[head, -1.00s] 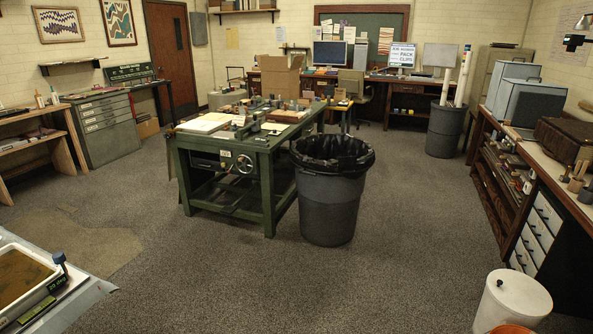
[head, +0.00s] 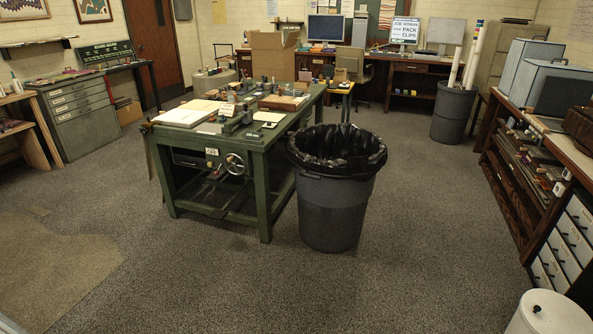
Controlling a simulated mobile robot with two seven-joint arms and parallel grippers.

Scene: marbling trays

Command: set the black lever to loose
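I cannot make out a black lever anywhere in the head view. A green workbench (head: 262,190) stands left of the middle. Its front has a round handwheel (head: 235,163) with a reddish part beside it and a small pale label (head: 212,152). Small dark fittings (head: 236,123) sit on the bench top, too small to tell apart. Neither of my grippers is in view.
A grey bin (head: 335,205) with a black liner stands right beside the bench. Shelving with white drawers (head: 567,245) runs along the right. A white drum (head: 550,318) is at the lower right. The carpet (head: 200,275) in front is open.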

